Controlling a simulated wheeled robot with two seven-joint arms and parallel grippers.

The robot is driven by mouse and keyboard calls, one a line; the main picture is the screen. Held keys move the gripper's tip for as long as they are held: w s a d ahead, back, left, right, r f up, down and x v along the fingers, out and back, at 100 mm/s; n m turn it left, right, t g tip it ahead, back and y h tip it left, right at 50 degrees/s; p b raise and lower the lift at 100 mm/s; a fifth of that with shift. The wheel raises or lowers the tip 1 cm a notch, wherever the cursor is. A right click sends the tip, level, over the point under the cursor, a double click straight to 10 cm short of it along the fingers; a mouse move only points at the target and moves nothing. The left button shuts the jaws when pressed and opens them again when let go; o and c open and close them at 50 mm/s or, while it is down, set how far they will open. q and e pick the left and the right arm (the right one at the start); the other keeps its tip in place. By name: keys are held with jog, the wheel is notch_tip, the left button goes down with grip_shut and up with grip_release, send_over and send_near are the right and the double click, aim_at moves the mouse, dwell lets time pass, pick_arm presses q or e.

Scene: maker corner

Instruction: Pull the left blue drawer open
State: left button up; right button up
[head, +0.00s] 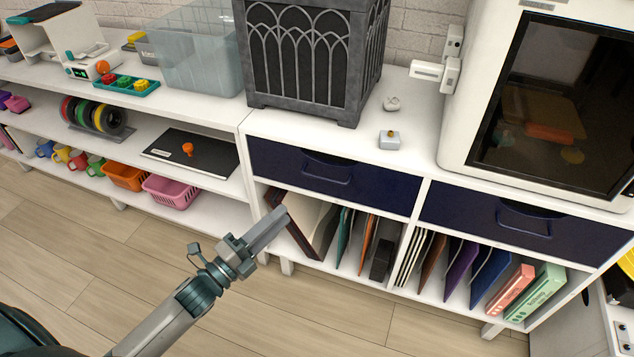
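The left blue drawer (378,192) is a dark navy front in the white shelf unit, below the dark lattice box. It looks closed, flush with the unit. Its handle (327,175) is a dark blue bar near the middle of the front. My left gripper (284,213) is in front of the unit, below and left of the handle, apart from it. Its fingers point up and right and overlap in this view, so their opening does not show. I see nothing held in it. My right gripper is out of view.
A second blue drawer (590,244) sits to the right, also closed. Books and folders (455,265) stand in the cubbies below. A white printer-like machine (480,110) and the lattice box (310,60) stand on top. The wooden floor (330,325) in front is clear.

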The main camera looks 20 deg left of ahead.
pick_arm(q)
notch_tip(320, 180, up, 2)
send_over(317, 183)
jog(key=s+d, duration=0.2)
jog(key=s, duration=0.3)
jog(key=shift+a+r+p, duration=0.15)
jog(key=shift+p, duration=0.2)
grip_shut()
dwell(0.5)
dwell(0.4)
